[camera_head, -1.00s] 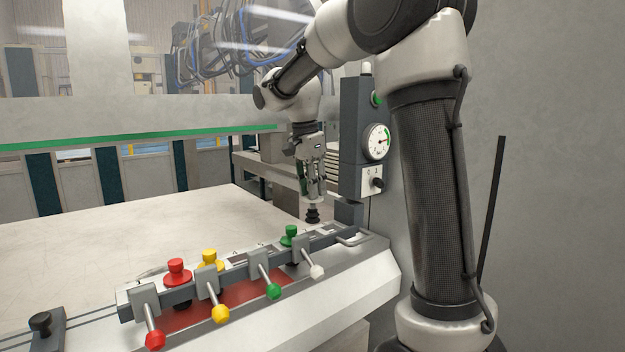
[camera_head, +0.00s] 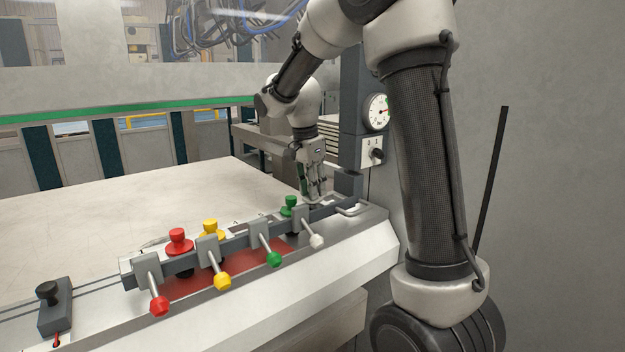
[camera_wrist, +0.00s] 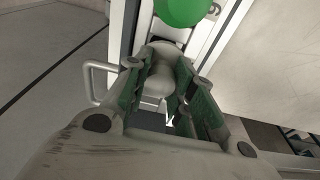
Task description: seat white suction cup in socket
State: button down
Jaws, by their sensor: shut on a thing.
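My gripper (camera_head: 314,192) points down at the right end of the grey clamp rail (camera_head: 240,240), behind the lever with the white knob (camera_head: 317,241). In the wrist view my gripper's green-padded fingers (camera_wrist: 168,78) are closed around the pale rounded top of the white suction cup (camera_wrist: 160,70). The cup's black lower part is hidden behind the rail in the head view. The socket under it is hidden too, so I cannot tell whether the cup is seated.
Green (camera_head: 289,206), yellow (camera_head: 210,232) and red (camera_head: 178,241) cups stand along the rail. The green one is close to my fingers. A grey post with a gauge (camera_head: 376,112) rises just right of my gripper.

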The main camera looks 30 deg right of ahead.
aim_at(307, 198)
jog(key=shift+f, duration=0.3)
jog(key=c, duration=1.1)
grip_release()
jog(key=r, duration=0.4)
jog(key=a+r, duration=0.1)
jog(key=r, duration=0.7)
jog(key=shift+s+a, duration=0.15)
jog(key=shift+a, duration=0.25)
